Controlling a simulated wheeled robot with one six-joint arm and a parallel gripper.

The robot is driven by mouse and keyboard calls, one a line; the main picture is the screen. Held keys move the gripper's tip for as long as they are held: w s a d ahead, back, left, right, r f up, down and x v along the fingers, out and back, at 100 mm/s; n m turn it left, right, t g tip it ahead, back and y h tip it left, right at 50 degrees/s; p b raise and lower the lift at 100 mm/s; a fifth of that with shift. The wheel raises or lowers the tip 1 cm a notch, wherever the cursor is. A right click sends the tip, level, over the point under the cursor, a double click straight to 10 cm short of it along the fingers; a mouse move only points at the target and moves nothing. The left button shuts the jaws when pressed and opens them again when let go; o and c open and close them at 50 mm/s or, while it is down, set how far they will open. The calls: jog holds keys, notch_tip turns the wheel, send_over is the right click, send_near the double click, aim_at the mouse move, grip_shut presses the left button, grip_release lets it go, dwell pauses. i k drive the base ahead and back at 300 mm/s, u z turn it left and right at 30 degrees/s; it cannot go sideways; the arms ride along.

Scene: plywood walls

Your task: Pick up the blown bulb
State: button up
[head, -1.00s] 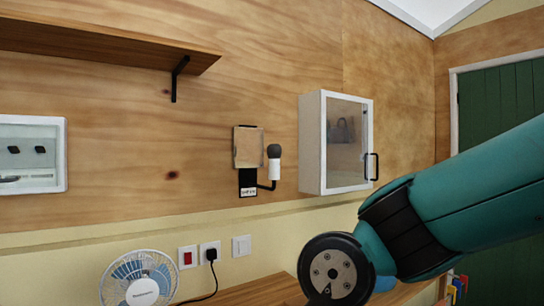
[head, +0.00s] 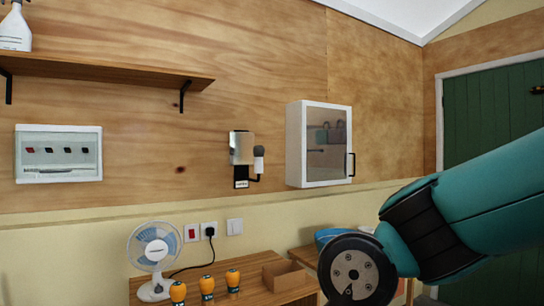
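A wall lamp (head: 241,183) is fixed to the plywood wall near the middle of the head view. A dark grey bulb (head: 258,151) stands upright in its pale socket, beside a reflective plate (head: 241,147). It is the only bulb I can make out, and I cannot tell from its look alone whether it is blown. My teal arm enters from the right, with a round dark joint low in the picture, well apart from the lamp. My gripper is outside the view.
A glass-fronted cabinet (head: 295,145) hangs right of the lamp, and a shelf (head: 100,68) is at upper left. A blue bowl (head: 325,237) is partly behind my arm.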

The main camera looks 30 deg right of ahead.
aim_at(258, 151)
jog(key=z, duration=1.35)
jog(key=i, duration=1.65)
jog(key=u, duration=0.65)
jog(key=i, duration=0.5)
jog(key=u, duration=0.65)
